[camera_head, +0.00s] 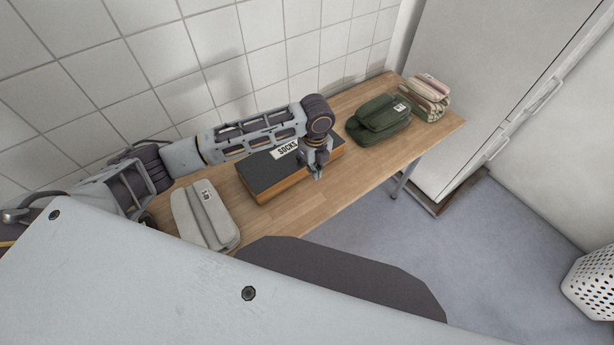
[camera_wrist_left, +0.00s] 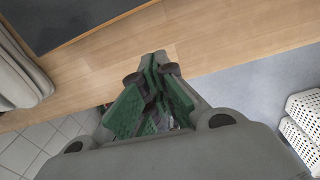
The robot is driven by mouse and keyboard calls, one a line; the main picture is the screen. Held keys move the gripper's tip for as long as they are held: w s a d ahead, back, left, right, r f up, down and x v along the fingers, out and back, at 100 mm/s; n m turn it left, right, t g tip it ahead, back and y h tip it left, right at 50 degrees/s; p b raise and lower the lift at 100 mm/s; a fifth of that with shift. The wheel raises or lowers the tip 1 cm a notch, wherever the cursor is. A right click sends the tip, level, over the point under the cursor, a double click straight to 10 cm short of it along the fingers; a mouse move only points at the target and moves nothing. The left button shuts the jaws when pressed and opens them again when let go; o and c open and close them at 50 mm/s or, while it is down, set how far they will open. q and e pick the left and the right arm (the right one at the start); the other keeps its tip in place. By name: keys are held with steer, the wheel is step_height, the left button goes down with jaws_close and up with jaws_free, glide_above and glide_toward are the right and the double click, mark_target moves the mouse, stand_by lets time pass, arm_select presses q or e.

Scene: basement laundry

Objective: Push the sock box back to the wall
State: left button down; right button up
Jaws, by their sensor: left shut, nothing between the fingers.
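The sock box (camera_head: 268,172) is a dark-topped box with orange-brown sides and a white "SOCKS" label. It sits on the wooden table (camera_head: 330,184), with a strip of bare wood in front of it. My left arm crosses over it and hides part of its top and back edge. My left gripper (camera_head: 318,174) points down just in front of the box's front side, toward its right end, shut and empty. In the left wrist view the shut fingers (camera_wrist_left: 155,95) are over the table's front edge, and the box's dark top (camera_wrist_left: 75,18) shows at upper left. I cannot tell whether they touch. My right gripper is out of view.
A grey folded bag (camera_head: 204,214) lies left of the box. A green bag (camera_head: 379,120) and a striped folded cloth stack (camera_head: 426,97) lie to its right. The tiled wall (camera_head: 265,50) runs behind the table. A white perforated basket (camera_head: 590,282) stands on the floor at right.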

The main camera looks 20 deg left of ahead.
mark_target(287, 183)
arm_select(q)
step_height(287, 183, down, 10)
steer(key=shift+f, duration=0.1)
steer(key=shift+w+a+p, duration=0.35)
steer(key=shift+w+a, duration=0.6)
steer(key=shift+a, duration=0.15)
steer(key=shift+w+a, duration=0.35)
steer(key=shift+a, duration=0.1)
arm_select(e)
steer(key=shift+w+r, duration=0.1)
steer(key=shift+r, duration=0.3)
arm_select(q)
steer(key=shift+w+a, duration=0.1)
